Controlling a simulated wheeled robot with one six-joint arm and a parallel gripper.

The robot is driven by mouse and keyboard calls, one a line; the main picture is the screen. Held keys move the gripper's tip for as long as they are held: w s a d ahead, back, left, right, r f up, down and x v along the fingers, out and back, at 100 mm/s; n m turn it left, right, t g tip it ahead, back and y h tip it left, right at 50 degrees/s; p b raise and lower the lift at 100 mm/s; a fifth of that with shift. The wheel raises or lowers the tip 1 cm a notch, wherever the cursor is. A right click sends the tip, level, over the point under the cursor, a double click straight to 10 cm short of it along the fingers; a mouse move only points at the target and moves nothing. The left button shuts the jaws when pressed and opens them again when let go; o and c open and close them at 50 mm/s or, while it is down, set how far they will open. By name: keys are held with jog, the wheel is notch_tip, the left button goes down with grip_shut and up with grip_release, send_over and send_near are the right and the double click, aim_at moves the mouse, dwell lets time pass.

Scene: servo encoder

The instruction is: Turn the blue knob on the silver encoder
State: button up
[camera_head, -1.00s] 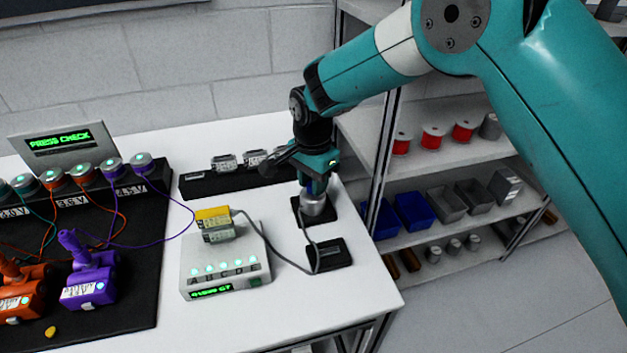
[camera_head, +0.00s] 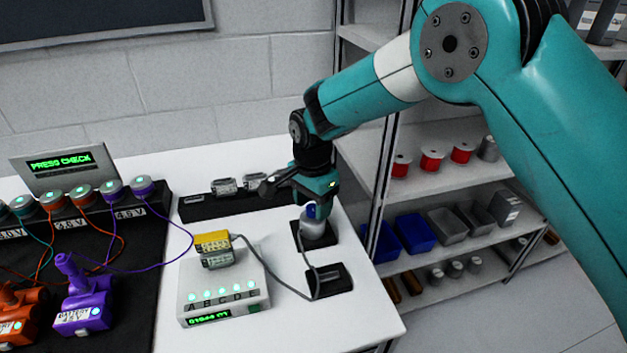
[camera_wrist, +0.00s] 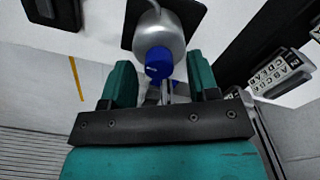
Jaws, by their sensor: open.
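The silver encoder (camera_head: 316,231) stands upright on a black base, with its blue knob (camera_head: 311,211) on top. In the wrist view the encoder (camera_wrist: 168,33) is at top centre, and its blue knob (camera_wrist: 158,60) has a small pale mark. My gripper (camera_head: 314,196) is just above the knob in the head view. In the wrist view its fingers are spread to either side of the knob, with gaps on both sides. The fingertips seem apart from the knob; their exact height over it is hard to tell.
A white readout box (camera_head: 222,292) with green digits and a yellow-topped connector (camera_head: 213,243) stands left of the encoder. A cable runs to a black block (camera_head: 330,281). A black rack (camera_head: 235,200) with silver parts is behind. Shelving (camera_head: 450,175) stands to the right.

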aim_at(314, 207)
notch_tip(314, 207, up, 17)
jog(key=b, duration=0.2)
jog(key=shift+d+r, duration=0.1)
jog(key=s+d+r+n+y, duration=0.2)
jog(key=s+d+r+n, duration=0.1)
jog(key=s+d+n, duration=0.65)
jog(key=s+d+f+n+y, duration=0.1)
jog(key=s+d+f+n, duration=0.1)
jog(key=s, duration=0.7)
jog(key=s+d+f+n+y, duration=0.1)
jog(key=s+d+n, duration=0.2)
jog(key=s, duration=0.7)
jog(key=shift+d+f+n, duration=0.3)
jog(key=shift+f+n, duration=0.05)
jog(key=shift+n, duration=0.4)
